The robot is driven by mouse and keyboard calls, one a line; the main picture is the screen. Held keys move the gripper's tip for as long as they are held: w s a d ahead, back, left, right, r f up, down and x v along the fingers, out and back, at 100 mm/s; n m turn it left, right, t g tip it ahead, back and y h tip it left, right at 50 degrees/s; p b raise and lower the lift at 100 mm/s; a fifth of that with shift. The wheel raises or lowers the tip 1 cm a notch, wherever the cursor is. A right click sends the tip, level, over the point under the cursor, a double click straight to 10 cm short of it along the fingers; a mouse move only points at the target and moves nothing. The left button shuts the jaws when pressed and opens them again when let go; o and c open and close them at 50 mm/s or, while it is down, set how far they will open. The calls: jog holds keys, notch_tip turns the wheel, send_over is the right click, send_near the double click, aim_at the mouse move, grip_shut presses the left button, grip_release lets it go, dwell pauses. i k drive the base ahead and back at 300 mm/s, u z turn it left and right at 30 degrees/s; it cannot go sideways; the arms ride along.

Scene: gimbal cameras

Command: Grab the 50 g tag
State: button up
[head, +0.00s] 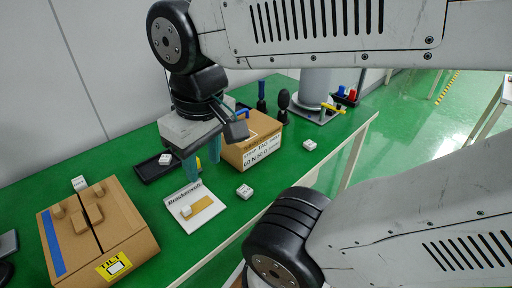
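Several small white block-like tags lie on the green table; their markings are too small to read, so I cannot tell which is the 50 g tag. One tag (244,192) lies right of the white booklet, one (186,211) on the booklet, and one (309,145) farther right. Another tag (165,159) is at the dark tray, and one (80,183) stands at the back edge of the cardboard box on the left. My gripper (203,168) points down above the table behind the booklet. Its teal fingers are apart, with no tag seen held between them.
The white booklet (207,202) lies mid-table. A closed cardboard box (130,235) with blue tape is at the left. A printed cardboard box (235,155) stands right behind my gripper, near the dark tray (150,172). Dark upright tools (283,101) stand behind. The table's front edge is clear.

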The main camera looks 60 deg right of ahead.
aim_at(309, 145)
jog(key=u, duration=0.05)
jog(key=k, duration=0.95)
jog(key=z, duration=0.9)
jog(key=i, duration=0.85)
jog(key=z, duration=1.15)
jog(key=k, duration=0.7)
jog(key=z, duration=0.1)
